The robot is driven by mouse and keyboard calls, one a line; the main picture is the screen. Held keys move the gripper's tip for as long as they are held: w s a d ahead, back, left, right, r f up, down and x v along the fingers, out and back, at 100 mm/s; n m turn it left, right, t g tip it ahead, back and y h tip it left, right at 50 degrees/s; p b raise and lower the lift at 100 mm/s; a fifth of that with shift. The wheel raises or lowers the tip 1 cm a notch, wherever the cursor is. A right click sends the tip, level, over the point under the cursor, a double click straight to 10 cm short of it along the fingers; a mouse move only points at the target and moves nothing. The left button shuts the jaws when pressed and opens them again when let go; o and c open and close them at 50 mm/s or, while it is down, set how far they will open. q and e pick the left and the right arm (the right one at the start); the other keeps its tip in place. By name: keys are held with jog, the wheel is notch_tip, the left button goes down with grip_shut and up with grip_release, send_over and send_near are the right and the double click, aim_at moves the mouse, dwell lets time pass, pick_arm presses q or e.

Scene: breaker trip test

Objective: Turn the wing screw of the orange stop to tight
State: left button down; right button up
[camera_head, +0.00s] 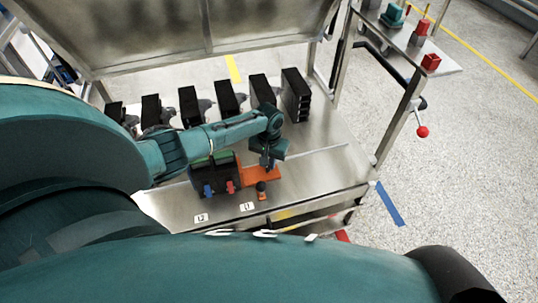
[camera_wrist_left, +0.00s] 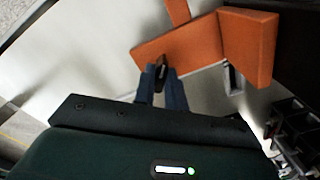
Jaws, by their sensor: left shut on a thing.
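The orange stop (camera_head: 262,174) lies on the metal table beside a dark breaker box. In the left wrist view the orange stop (camera_wrist_left: 195,42) shows as a flat plate with a raised block at its right end. My left gripper (camera_head: 267,163) points down at the stop from above. In the left wrist view the blue fingers of my left gripper (camera_wrist_left: 160,78) are shut on the small dark wing screw (camera_wrist_left: 160,66) at the plate's near edge. The fingers hide part of the screw, and I cannot tell its turn angle. My right gripper is not in view.
The breaker box (camera_head: 207,178) with blue and red levers stands left of the stop. A small orange piece with a dark knob (camera_head: 261,187) is in front. Several black modules (camera_head: 295,95) line the table's back. The table (camera_head: 325,165) is clear at right.

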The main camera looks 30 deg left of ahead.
pick_arm(q)
jog(key=m, duration=0.3)
jog(key=shift+m, duration=0.4)
jog(key=m, duration=0.3)
jog(key=shift+m+p, duration=0.3)
jog(key=m, duration=1)
jog(key=shift+b, duration=0.3)
jog(key=m, duration=0.4)
jog(key=shift+m+b, duration=0.3)
jog(key=shift+b, duration=0.1)
jog(key=m, duration=0.2)
jog(key=shift+m, duration=0.3)
jog(key=shift+d+m+b, duration=0.1)
jog(key=shift+m+b, duration=0.55)
jog(key=shift+m, duration=1.25)
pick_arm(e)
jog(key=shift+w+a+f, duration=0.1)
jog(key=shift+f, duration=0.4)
pick_arm(q)
jog(key=c, duration=1.4)
grip_release()
jog(key=shift+c, duration=0.2)
